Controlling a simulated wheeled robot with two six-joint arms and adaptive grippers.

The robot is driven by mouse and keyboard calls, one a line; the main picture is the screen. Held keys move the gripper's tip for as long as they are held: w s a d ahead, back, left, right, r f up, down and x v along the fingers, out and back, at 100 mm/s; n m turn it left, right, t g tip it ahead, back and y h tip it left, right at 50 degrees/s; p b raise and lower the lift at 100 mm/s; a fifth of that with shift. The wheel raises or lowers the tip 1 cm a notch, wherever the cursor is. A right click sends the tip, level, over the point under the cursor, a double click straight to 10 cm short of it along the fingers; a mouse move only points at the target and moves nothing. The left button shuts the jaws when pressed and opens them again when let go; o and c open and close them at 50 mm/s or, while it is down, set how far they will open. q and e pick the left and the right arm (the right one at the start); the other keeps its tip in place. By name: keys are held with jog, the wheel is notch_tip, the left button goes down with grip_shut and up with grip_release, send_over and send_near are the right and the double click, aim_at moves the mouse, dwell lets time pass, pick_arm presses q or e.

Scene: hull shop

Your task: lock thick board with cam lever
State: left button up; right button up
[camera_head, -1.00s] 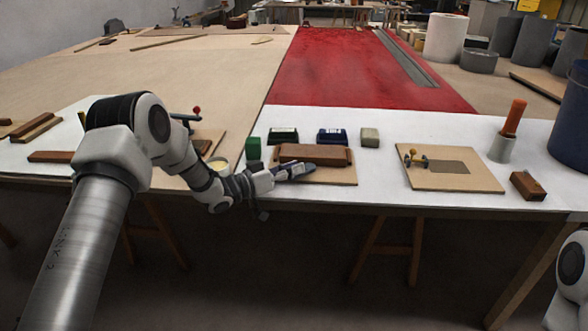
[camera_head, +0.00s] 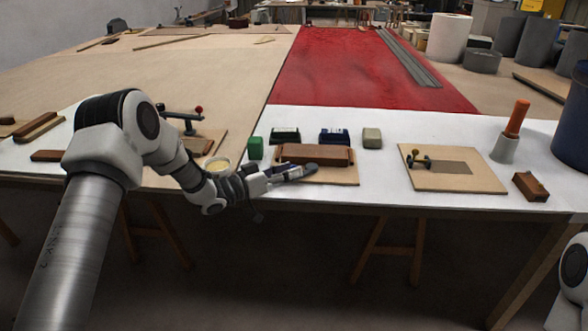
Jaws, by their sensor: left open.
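A thick brown wooden board (camera_head: 314,153) lies on a pale wooden base (camera_head: 345,180) at the front middle of the white bench. My left gripper (camera_head: 303,173) is at the front left of this board, low over the base. It is open, with nothing seen between its fingers; I cannot tell whether it touches the board. A dark lever with a red knob (camera_head: 199,109) stands on another base plate at the left, partly hidden by my left arm. My right gripper is out of view.
Green (camera_head: 255,148), dark, blue-black and beige (camera_head: 372,138) blocks stand behind the thick board. An orange-handled tool in a grey holder (camera_head: 504,147) and a brown block (camera_head: 529,186) are at the right.

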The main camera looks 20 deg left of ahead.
pick_arm(q)
jog(key=v, duration=1)
jog(key=c, duration=0.8)
jog(key=shift+a+r+m, duration=0.1)
jog(key=shift+r+m, duration=0.2)
jog(key=shift+m, duration=0.6)
grip_shut()
jog(key=r+m+t+y, duration=0.1)
jog(key=a+r+m+t+y, duration=0.1)
jog(key=t, duration=0.1)
jog(key=shift+w+a+r, duration=0.15)
jog(key=shift+w+a, duration=0.05)
jog(key=shift+w, duration=0.15)
jog(key=s+d+m+y+p, duration=0.3)
jog(key=d+m+y, duration=0.1)
jog(key=d, duration=0.3)
jog(key=s+d+m+y+p, duration=0.2)
jog(key=d+m+y+p, duration=0.15)
jog(key=d, duration=0.35)
jog(key=shift+m+h, duration=0.25)
jog(key=w, duration=0.9)
jog(key=shift+w+d+f, duration=0.3)
jog(key=shift+d+f, duration=0.05)
jog(key=a, duration=0.1)
jog(key=a+f, duration=0.1)
jog(key=w+a, duration=0.1)
jog(key=shift+a+f, duration=0.2)
jog(key=shift+a, duration=0.2)
jog(key=shift+d, duration=0.1)
